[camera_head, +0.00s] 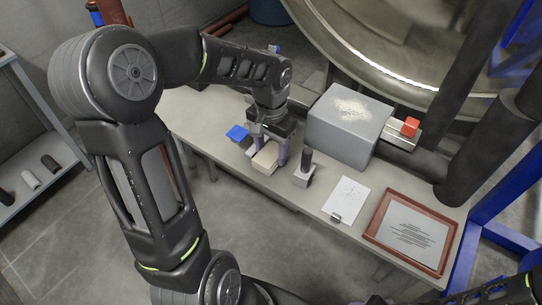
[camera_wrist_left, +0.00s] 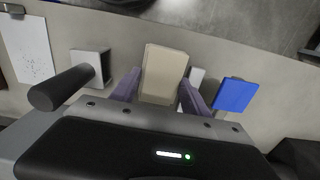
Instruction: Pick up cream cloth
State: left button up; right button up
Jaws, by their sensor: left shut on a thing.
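The cream cloth (camera_head: 265,158) is a folded, block-like pad near the front edge of the table (camera_head: 220,120). My left gripper (camera_head: 269,150) reaches down over it, with one purple finger on each side. In the left wrist view the cream cloth (camera_wrist_left: 163,75) sits between the two purple fingers of the left gripper (camera_wrist_left: 162,92), which is shut on it. Whether the cloth is lifted off the table cannot be told. My right gripper is not in view.
A blue item (camera_head: 237,132) lies left of the cloth. A dark-handled tool with a grey block (camera_head: 303,177), a paper sheet (camera_head: 346,198) and a red-framed tray (camera_head: 375,232) are to the right. A large grey box (camera_head: 340,135) stands behind. A round metal chamber opening (camera_head: 400,45) is at the back.

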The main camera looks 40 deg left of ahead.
aim_at(271, 153)
pick_arm(q)
jog(key=c, duration=0.3)
jog(key=shift+c, duration=0.2)
notch_tip(271, 153, up, 10)
dwell(0.4)
dwell(0.3)
jog(key=o, duration=0.8)
jog(key=c, duration=0.7)
